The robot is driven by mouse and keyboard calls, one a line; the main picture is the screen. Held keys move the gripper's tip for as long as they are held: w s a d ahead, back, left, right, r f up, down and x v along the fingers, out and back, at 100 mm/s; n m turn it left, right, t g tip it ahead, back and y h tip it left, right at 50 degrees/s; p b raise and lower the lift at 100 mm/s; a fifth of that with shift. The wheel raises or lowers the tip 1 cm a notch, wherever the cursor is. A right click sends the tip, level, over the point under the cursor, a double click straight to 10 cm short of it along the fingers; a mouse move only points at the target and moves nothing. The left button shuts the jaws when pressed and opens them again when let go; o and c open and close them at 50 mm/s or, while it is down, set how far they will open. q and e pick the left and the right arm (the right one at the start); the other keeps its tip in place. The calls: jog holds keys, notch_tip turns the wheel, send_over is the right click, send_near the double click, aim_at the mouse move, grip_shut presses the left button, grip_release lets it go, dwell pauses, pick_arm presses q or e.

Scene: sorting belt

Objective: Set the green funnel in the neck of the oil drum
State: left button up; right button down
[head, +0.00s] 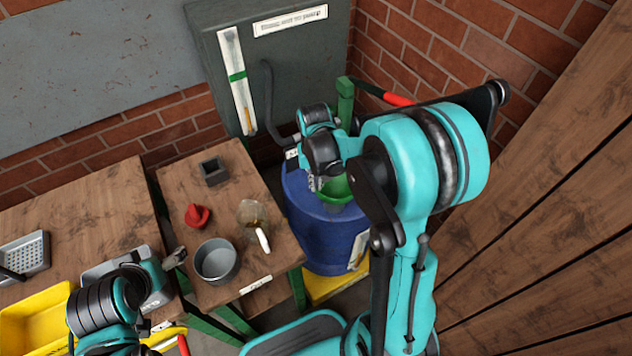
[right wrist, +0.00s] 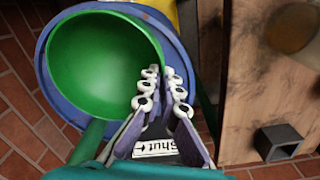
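The green funnel (head: 335,190) is over the top of the blue oil drum (head: 322,235) in the head view, partly hidden by my right arm. In the right wrist view the funnel's wide bowl (right wrist: 100,65) covers most of the drum's top (right wrist: 45,75), so the neck and the funnel's spout are hidden. My right gripper (right wrist: 162,88) has its fingers close together on either side of the funnel's rim and appears shut on it. I cannot tell whether the spout is in the neck. My left gripper (head: 176,258) is at the lower left, its finger opening unclear.
A small wooden table (head: 185,230) left of the drum bears a grey pot (head: 216,261), a red object (head: 197,215), a glass jug (head: 253,214) and a dark square holder (head: 214,172). A yellow bin (head: 35,320) stands lower left. A grey cabinet (head: 290,70) is behind the drum.

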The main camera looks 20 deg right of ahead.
jog(key=shift+f, duration=0.25)
dwell(0.4)
jog(key=c, duration=1.6)
grip_release()
jog(key=shift+c, duration=0.2)
jog(key=c, duration=0.4)
jog(key=shift+c, duration=0.2)
jog(key=shift+r, duration=0.15)
jog(key=shift+r+p, duration=2.95)
jog(key=shift+r, duration=0.95)
